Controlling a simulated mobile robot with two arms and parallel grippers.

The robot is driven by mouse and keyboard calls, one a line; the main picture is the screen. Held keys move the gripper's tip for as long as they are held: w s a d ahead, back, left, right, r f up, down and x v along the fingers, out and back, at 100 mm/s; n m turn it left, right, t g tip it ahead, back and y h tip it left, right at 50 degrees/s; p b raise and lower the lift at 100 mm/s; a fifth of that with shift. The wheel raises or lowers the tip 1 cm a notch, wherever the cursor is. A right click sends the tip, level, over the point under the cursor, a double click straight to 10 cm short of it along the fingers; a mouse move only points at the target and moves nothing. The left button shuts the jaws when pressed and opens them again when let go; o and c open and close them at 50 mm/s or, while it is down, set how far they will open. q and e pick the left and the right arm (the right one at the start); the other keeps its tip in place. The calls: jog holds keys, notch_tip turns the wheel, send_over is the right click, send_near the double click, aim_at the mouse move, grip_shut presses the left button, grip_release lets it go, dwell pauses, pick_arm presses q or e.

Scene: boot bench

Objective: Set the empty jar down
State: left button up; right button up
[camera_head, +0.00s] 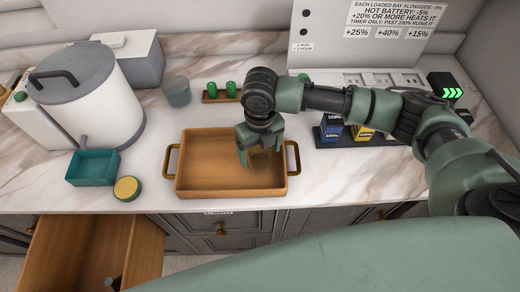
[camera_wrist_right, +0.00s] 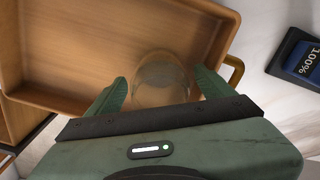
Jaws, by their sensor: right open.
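A clear glass jar (camera_wrist_right: 160,78), seemingly empty, stands in the wooden tray (camera_head: 224,187) toward its right end. In the head view the jar (camera_head: 262,161) is partly hidden by my right gripper (camera_head: 258,152). The right gripper is open, pointing down, with its fingers on either side of the jar. In the right wrist view the jar shows between the fingertips, with small gaps visible beside it. The tray has brass handles and sits on the marble counter (camera_head: 330,182). My left gripper is not in view.
A large white pot (camera_head: 95,105), a teal box (camera_head: 92,168) and a yellow-topped round item (camera_head: 127,188) are at left. A grey cup (camera_head: 176,92) and green cells in a wooden holder (camera_head: 221,96) stand behind the tray. Batteries (camera_head: 362,133) are at right. A drawer (camera_head: 90,250) hangs open below.

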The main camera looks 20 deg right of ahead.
notch_tip(320, 180, up, 12)
jog(key=b, duration=0.3)
jog(key=shift+f, duration=0.1)
jog(key=shift+r, duration=0.3)
